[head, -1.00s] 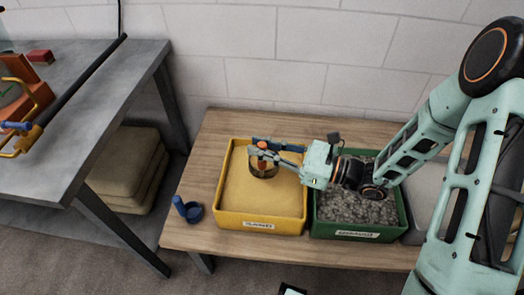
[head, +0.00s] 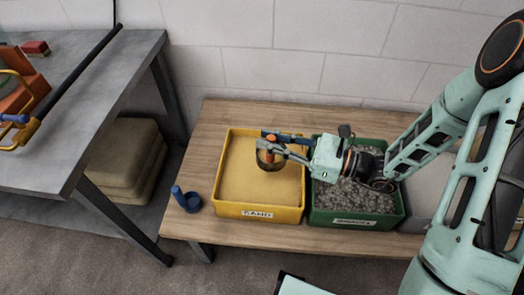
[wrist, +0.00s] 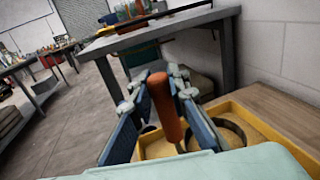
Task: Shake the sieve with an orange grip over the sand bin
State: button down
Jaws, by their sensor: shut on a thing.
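My gripper (head: 271,143) is shut on the orange grip of the sieve (head: 268,161). The sieve is a round, dark-rimmed ring with the grip upright, and it hangs over the right part of the yellow sand bin (head: 258,211). In the wrist view the orange grip (wrist: 167,108) stands between my two blue finger pads, with part of the sieve's ring (wrist: 231,132) beside it. The bin holds smooth tan sand (head: 245,180). I cannot tell whether the sieve touches the sand.
A green bin of grey gravel (head: 352,222) stands right of the sand bin, under my wrist. A blue scoop-like cup (head: 192,202) sits at the left on the wooden table (head: 205,145). A grey workbench (head: 75,110) stands further left.

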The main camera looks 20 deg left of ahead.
jog(key=a, duration=0.6)
dwell(0.3)
